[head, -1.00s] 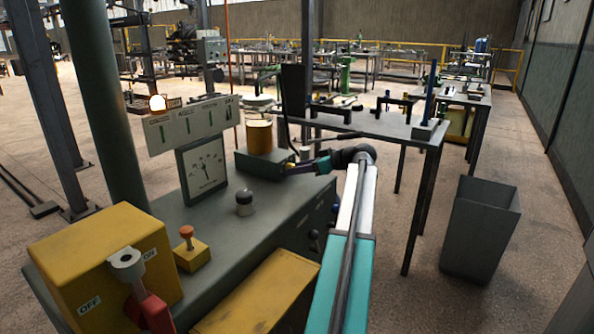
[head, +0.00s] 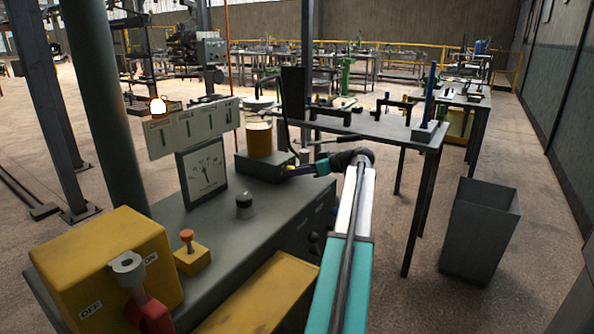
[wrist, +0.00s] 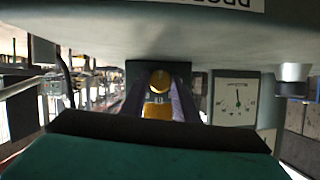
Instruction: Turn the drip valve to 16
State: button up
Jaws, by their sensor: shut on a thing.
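The wrist view shows a round brass-yellow knob (wrist: 160,80), which looks like the drip valve, between the purple fingers of my gripper (wrist: 160,98). My gripper is shut on it. In the head view my gripper (head: 289,172) is low at the right of the amber reservoir (head: 260,140), beside its dark base block. The knob is hard to make out there. A white dial gauge (head: 206,171) with a dark needle stands left of the reservoir; it also shows in the wrist view (wrist: 237,102). Its numbers are too small to read.
A panel with green slots (head: 190,128) and a lit lamp (head: 158,106) stand behind the gauge. A black-capped knob (head: 244,206), an orange button (head: 187,240) and a yellow ON/OFF box (head: 100,265) share the bench. A grey bin (head: 480,230) stands on the floor at right.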

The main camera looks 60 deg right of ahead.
dwell(0.3)
jog(key=o, duration=1.1)
jog(key=shift+c, duration=0.2)
jog(key=shift+s, duration=0.1)
jog(key=p+v, duration=0.1)
jog(key=v, duration=1.2)
jog(key=shift+s+d, duration=0.2)
jog(key=shift+s, duration=0.15)
jog(key=shift+r, duration=0.15)
